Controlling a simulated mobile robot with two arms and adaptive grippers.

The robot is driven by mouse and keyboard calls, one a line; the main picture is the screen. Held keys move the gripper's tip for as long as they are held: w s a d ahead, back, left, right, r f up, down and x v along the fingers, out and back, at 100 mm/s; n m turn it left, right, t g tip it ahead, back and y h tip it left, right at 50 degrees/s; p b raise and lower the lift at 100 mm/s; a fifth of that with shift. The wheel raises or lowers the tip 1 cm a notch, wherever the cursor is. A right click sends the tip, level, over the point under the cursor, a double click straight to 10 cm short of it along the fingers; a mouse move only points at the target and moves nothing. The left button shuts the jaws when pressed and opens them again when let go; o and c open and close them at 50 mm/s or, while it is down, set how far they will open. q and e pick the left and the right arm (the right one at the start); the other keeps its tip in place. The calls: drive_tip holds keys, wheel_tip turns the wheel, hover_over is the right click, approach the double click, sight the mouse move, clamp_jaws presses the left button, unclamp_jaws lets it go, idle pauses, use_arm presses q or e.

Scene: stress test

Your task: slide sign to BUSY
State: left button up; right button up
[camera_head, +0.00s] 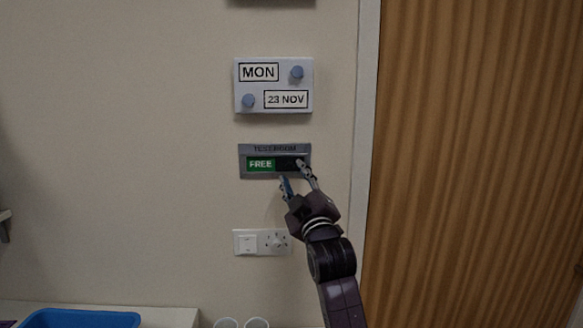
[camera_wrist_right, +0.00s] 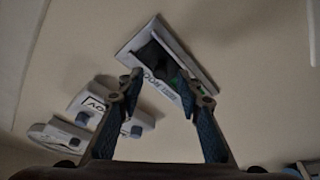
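The sign (camera_head: 243,172) is a grey wall plate headed by a small room name, with a green FREE panel (camera_head: 260,164) showing at the left of its window and a dark part (camera_head: 287,163) at the right. My right gripper (camera_head: 292,173) is in front of the sign's lower right, fingers spread, one tip over the dark part and the other near the lower edge. Contact cannot be told. In the right wrist view the sign (camera_wrist_right: 134,48) lies beyond the open fingers of the right gripper (camera_wrist_right: 168,90), partly hidden by them. My left gripper is not in view.
A calendar plate (camera_head: 273,88) with two blue knobs hangs above the sign. A switch and dial plate (camera_head: 262,242) is below. A wooden door (camera_head: 470,160) stands at the right. A blue tray (camera_head: 80,318) and two white cups (camera_head: 257,323) are at the bottom.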

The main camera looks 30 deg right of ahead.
sight(290, 166)
drive_tip(key=shift+p+x, duration=0.35)
drive_tip(key=shift+x, duration=1.15)
clamp_jaws()
